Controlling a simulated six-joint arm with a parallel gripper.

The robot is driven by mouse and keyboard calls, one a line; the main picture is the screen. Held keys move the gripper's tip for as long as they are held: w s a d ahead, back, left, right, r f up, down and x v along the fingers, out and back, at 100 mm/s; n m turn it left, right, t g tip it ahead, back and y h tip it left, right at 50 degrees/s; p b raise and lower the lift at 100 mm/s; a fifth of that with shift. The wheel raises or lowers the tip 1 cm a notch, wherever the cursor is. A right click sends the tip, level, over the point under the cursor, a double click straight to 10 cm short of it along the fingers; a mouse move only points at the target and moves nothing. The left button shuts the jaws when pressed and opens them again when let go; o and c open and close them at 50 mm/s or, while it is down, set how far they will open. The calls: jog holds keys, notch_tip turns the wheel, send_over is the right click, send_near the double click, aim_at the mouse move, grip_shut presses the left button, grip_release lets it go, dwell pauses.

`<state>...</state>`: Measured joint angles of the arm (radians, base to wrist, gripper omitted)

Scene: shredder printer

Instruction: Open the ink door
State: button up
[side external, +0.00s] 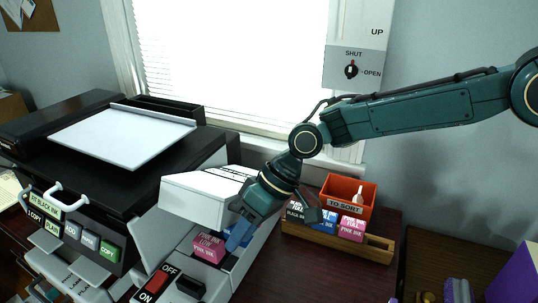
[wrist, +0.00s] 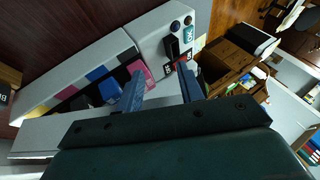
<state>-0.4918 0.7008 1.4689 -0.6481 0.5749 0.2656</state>
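The white ink door (side external: 203,197) is raised in the side view, tilted up over the ink bay at the printer's right side. A pink ink cartridge (side external: 209,248) shows in the bay below it. The wrist view shows the bay's row of colours, with a pink piece (wrist: 138,70) at its end. My gripper (side external: 238,237) is at the bay, just right of the pink cartridge and in front of the door. In the wrist view my gripper (wrist: 160,72) has its fingers apart, with nothing held between them. Whether a finger touches the door or cartridge I cannot tell.
A red ON/OFF switch (side external: 157,282) sits on the grey panel in front of the bay. A wooden rack (side external: 340,240) with ink boxes and an orange TO SORT bin (side external: 348,190) stand to the right. A SHUT/OPEN wall switch (side external: 351,70) is behind.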

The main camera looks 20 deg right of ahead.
jog(key=shift+f+t+h, duration=0.9)
jog(key=shift+f+h, duration=0.1)
jog(key=shift+f, duration=1.55)
jog(key=s+v, duration=0.1)
jog(key=v, duration=1.3)
jog(key=s+d+r+m+t+h, duration=0.1)
jog(key=s+d+r, duration=0.2)
jog(key=d, duration=0.5)
jog(key=s+d+r+m+t, duration=0.1)
jog(key=s+d+r+m, duration=0.1)
jog(key=d, duration=0.5)
jog(key=s+d+r+m+t+h, duration=0.1)
jog(key=s+d+r, duration=0.3)
jog(key=d, duration=0.4)
jog(key=shift+s+d+h, duration=0.3)
jog(key=shift+s+d, duration=0.05)
jog(key=shift+s, duration=0.3)
jog(key=shift+w+a, duration=0.1)
jog(key=shift+a, duration=0.05)
